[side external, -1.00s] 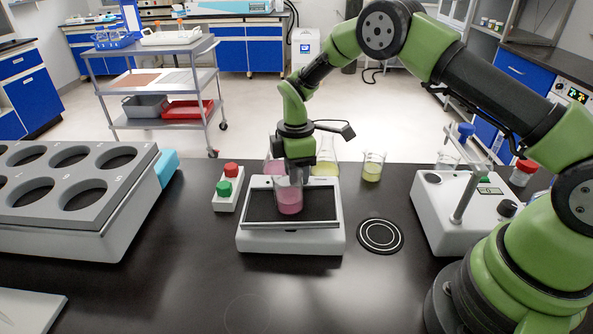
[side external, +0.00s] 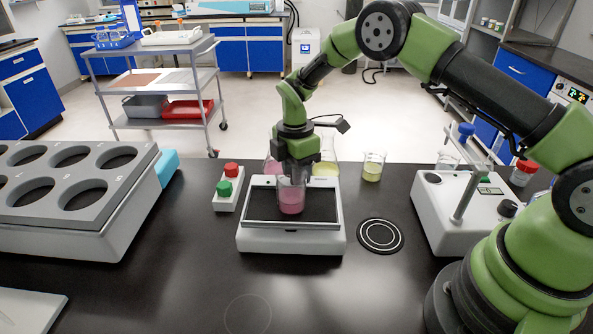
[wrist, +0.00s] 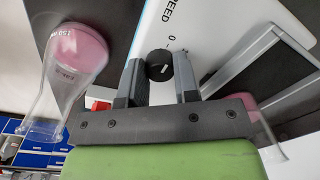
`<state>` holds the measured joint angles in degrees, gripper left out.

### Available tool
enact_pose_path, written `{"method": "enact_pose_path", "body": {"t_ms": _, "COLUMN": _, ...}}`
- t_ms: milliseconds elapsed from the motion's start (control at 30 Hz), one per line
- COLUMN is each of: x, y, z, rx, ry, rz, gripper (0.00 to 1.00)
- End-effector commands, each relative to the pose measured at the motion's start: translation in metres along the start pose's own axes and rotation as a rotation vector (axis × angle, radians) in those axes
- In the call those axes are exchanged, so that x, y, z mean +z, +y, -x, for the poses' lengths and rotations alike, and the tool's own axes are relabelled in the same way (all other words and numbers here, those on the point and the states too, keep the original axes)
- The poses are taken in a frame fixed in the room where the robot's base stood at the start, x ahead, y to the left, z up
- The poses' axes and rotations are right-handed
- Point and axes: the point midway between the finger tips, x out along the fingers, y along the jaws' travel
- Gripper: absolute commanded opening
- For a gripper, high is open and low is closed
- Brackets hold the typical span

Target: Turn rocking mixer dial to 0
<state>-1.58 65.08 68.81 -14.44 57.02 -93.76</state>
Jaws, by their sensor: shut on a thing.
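The rocking mixer (side external: 290,242) is a white box with a black tilting platform. A beaker with pink liquid (side external: 291,203) stands on it and partly blocks my gripper (side external: 297,172) in the side view. The mixer's round black dial (wrist: 159,66) has a light pointer mark and shows in the wrist view beside the printed "SPEED" and "0". My gripper (wrist: 160,75) has one finger on each side of the dial and is shut on it. The dial is hidden in the side view.
A flask with pink liquid (wrist: 80,50) is close to my gripper's left in the wrist view. A beaker with yellow liquid (side external: 372,168) stands at the back right. A red-and-green button box (side external: 227,192) is left of the mixer. Bare bench lies in front.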

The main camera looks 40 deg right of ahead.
Motion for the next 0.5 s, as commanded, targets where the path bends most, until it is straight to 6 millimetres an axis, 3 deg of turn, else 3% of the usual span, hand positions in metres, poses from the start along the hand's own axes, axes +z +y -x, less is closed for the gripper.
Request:
{"method": "enact_pose_path", "body": {"t_ms": 67, "x": 0.0011, "y": -0.0005, "z": 0.0000, "rx": -0.003, "ry": -0.002, "rz": -0.001, "gripper": 0.05}}
{"method": "enact_pose_path", "body": {"t_ms": 100, "x": 0.0011, "y": -0.0005, "z": 0.0000, "rx": -0.003, "ry": -0.002, "rz": -0.001, "gripper": 0.33}}
{"method": "enact_pose_path", "body": {"t_ms": 200, "x": 0.0009, "y": -0.0004, "z": 0.0000, "rx": -0.002, "ry": -0.001, "rz": -0.001, "gripper": 0.54}}
{"method": "enact_pose_path", "body": {"t_ms": 500, "x": 0.0003, "y": 0.0001, "z": 0.0017, "rx": 0.000, "ry": 0.000, "rz": -0.001, "gripper": 0.54}}
